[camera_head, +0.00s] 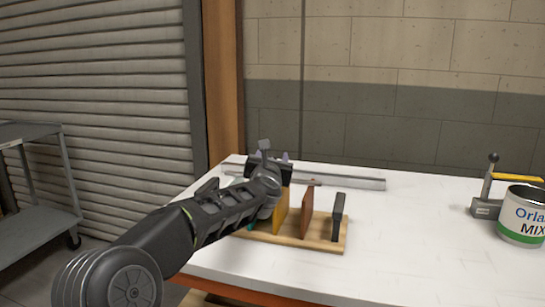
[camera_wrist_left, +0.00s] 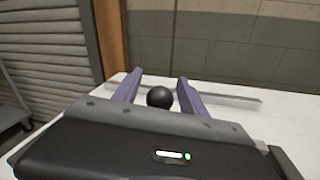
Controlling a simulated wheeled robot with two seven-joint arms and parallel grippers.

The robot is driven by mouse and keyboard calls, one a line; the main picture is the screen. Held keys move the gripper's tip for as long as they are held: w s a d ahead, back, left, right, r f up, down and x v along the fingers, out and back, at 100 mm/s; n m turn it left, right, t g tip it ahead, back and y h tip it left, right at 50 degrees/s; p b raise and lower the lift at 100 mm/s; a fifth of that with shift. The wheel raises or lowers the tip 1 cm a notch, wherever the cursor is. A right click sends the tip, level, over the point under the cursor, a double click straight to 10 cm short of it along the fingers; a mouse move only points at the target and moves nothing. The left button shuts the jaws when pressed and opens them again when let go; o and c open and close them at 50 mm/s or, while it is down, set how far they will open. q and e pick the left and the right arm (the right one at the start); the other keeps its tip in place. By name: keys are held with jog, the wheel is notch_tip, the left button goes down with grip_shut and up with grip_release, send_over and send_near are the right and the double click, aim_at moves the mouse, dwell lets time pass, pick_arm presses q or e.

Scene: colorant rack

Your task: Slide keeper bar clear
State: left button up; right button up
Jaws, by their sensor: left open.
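A long grey metal bar (camera_head: 345,180), likely the keeper bar, lies along the back of the white table; it also shows in the left wrist view (camera_wrist_left: 235,98). My left gripper (camera_head: 272,158) reaches over the wooden rack (camera_head: 328,246) toward the bar and hides part of it. In the left wrist view its purple fingers (camera_wrist_left: 160,80) are open, one on each side of a round black knob (camera_wrist_left: 160,97). The knob sits between them, with no clear contact. Whether the knob is joined to the bar is hidden.
The rack holds a yellow plate (camera_head: 280,212), a red-brown plate (camera_head: 307,210) and a black upright (camera_head: 338,217), close beside my left arm. A labelled can (camera_head: 522,218) and a lever device (camera_head: 487,205) stand at the right. The table between is clear.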

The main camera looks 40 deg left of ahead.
pick_arm(q)
grip_shut()
dwell(0.3)
dwell(1.0)
